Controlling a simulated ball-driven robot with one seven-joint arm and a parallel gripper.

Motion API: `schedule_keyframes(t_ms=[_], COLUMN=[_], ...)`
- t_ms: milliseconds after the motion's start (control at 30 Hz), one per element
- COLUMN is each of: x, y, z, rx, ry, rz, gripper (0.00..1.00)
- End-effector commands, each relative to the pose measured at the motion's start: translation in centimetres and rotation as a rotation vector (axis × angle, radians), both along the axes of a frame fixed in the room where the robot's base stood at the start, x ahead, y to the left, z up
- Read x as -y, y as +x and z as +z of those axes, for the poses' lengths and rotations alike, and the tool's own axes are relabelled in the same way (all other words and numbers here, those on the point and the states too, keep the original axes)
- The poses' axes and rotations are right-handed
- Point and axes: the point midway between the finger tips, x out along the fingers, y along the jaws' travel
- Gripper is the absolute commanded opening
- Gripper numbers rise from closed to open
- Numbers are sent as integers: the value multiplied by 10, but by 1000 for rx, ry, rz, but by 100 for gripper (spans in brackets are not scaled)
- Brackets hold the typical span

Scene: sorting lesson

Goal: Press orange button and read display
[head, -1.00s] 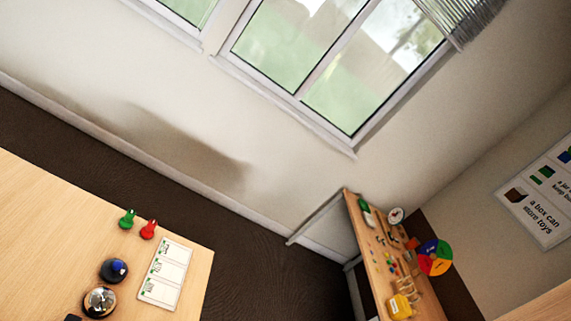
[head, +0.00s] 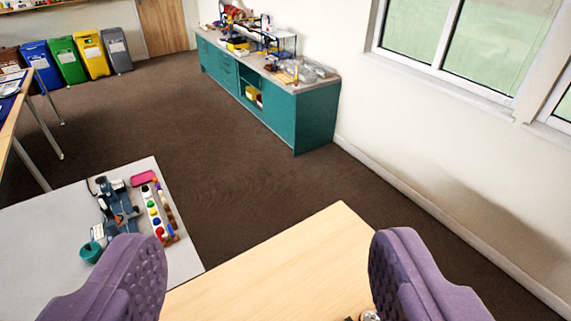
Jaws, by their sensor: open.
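My gripper (head: 266,242) is open and empty, with its two purple padded fingers wide apart at the lower left and lower right of the head view. It is in front of a light wooden table (head: 285,262), whose bare top shows between the fingers. I can make out no orange button and no display in this view. A small silvery thing (head: 370,316) and a dark bit beside it show at the bottom edge, mostly cut off. The fingers hide part of the table tops.
A grey table (head: 40,240) at left holds a blue device (head: 118,212), a row of coloured balls (head: 153,212) and a teal cup (head: 91,251). A teal cabinet (head: 300,118) stands along the wall. Coloured bins (head: 92,56) stand far left. Brown floor between is clear.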

Motion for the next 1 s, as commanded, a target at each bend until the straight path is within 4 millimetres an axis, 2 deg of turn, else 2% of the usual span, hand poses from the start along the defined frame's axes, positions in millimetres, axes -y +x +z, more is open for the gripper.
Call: schedule_keyframes(t_ms=[167,400,500,1000], x=[0,0,0,0], y=[0,0,0,0], z=[0,1,1,0], rx=[1,1,1,1], ry=[1,1,1,1], rz=[0,0,1,0], gripper=[73,18,0,0])
